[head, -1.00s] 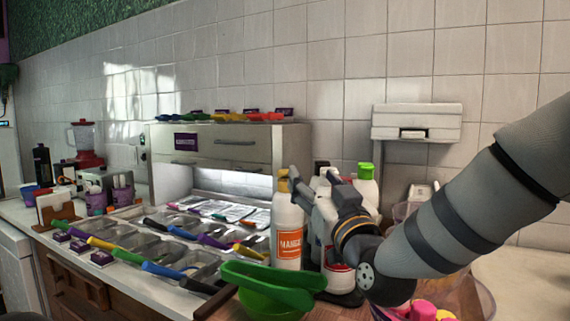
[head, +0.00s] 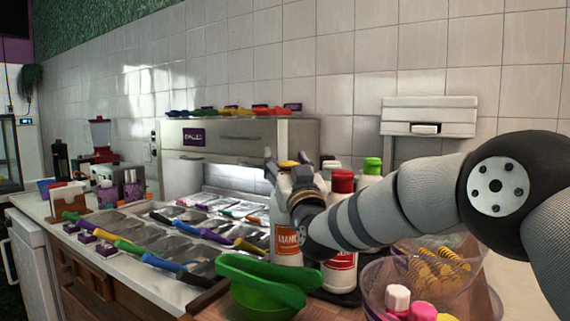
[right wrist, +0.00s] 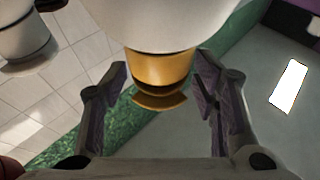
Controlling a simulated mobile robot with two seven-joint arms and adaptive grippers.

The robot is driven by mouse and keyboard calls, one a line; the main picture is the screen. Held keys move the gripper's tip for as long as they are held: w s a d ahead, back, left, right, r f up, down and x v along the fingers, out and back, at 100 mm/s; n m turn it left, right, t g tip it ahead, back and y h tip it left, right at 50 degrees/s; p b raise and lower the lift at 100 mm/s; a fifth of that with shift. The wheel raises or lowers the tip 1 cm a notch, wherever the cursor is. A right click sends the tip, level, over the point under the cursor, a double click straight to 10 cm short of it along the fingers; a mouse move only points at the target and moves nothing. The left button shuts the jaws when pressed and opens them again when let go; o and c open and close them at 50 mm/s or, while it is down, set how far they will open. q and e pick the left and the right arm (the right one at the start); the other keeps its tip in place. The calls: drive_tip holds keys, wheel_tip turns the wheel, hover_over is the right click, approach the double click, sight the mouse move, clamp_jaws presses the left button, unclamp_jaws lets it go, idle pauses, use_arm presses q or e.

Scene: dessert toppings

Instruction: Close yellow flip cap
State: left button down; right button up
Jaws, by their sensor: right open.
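A white bottle (head: 283,220) with an orange mango label stands upright on the counter in the head view. Its yellow flip cap (head: 288,164) shows at the top, partly hidden by my right gripper (head: 289,177). In the right wrist view the bottle (right wrist: 160,20) appears upside down. The yellow cap (right wrist: 158,66) lies between the two open fingers of my right gripper (right wrist: 160,95), with room on both sides. The cap's lid (right wrist: 159,101) looks slightly apart from its base; I cannot tell how far. My left gripper is out of view.
A red-capped bottle (head: 341,184) and a green-capped bottle (head: 373,167) stand close to the right. A green bowl (head: 262,298) with green tongs (head: 262,278) sits in front. Clear bowls (head: 372,285) are at the right, topping trays (head: 150,235) at the left.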

drive_tip(key=shift+w+r, duration=0.3)
drive_tip(key=shift+r, duration=0.2)
drive_tip(key=c, duration=1.2)
drive_tip(key=shift+f+t+b, duration=0.3)
drive_tip(key=shift+f+t, duration=0.2)
drive_tip(key=shift+s+r+t, duration=0.2)
drive_tip(key=shift+r+t, duration=0.1)
drive_tip(key=shift+r, duration=0.05)
drive_tip(key=o, duration=1.2)
wheel_tip(320, 180, up, 10)
